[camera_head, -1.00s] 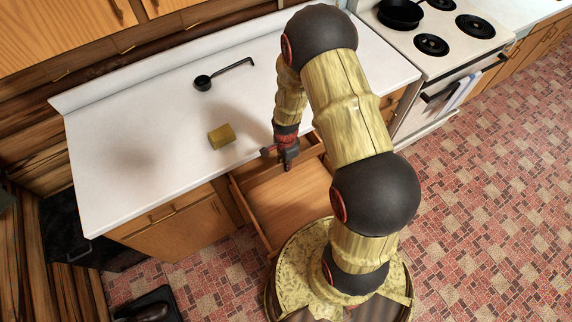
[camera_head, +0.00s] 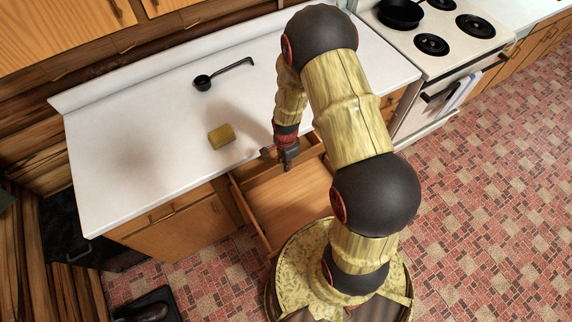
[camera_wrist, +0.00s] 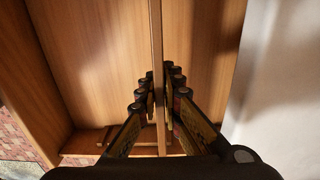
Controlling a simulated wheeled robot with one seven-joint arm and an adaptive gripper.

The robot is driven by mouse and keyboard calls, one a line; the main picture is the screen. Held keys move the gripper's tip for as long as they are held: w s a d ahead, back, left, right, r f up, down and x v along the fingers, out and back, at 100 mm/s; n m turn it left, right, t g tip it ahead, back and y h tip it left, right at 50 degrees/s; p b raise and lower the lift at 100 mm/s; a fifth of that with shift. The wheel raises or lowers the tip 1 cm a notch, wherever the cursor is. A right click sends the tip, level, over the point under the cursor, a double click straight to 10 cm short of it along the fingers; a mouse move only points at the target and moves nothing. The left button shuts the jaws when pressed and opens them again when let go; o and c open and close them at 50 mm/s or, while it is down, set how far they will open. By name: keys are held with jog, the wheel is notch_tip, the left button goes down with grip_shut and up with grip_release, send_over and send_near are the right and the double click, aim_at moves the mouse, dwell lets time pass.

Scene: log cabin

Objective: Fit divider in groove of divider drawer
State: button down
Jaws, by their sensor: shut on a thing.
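The divider (camera_wrist: 157,35) is a thin wooden board, seen edge-on as an upright strip down the middle of the wrist view. My gripper (camera_wrist: 162,92) is shut on it, with a finger on each side. The wooden divider drawer (camera_head: 250,222) is pulled open below the counter, and my gripper (camera_head: 289,163) is over its inner part, close to the counter's front edge. In the wrist view the drawer floor (camera_wrist: 90,50) shows on both sides of the board. My fingers hide part of the board, and I cannot tell whether its ends sit in the groove.
The white counter (camera_head: 130,130) is right behind the drawer. It bears a yellow-brown block (camera_head: 221,136) and a black ladle (camera_head: 204,82). A stove (camera_head: 458,45) with a black pan (camera_head: 400,13) stands at the right. The tiled floor (camera_head: 480,200) on the right is clear.

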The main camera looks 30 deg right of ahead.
jog(key=shift+f+b, duration=0.7)
jog(key=shift+f, duration=0.3)
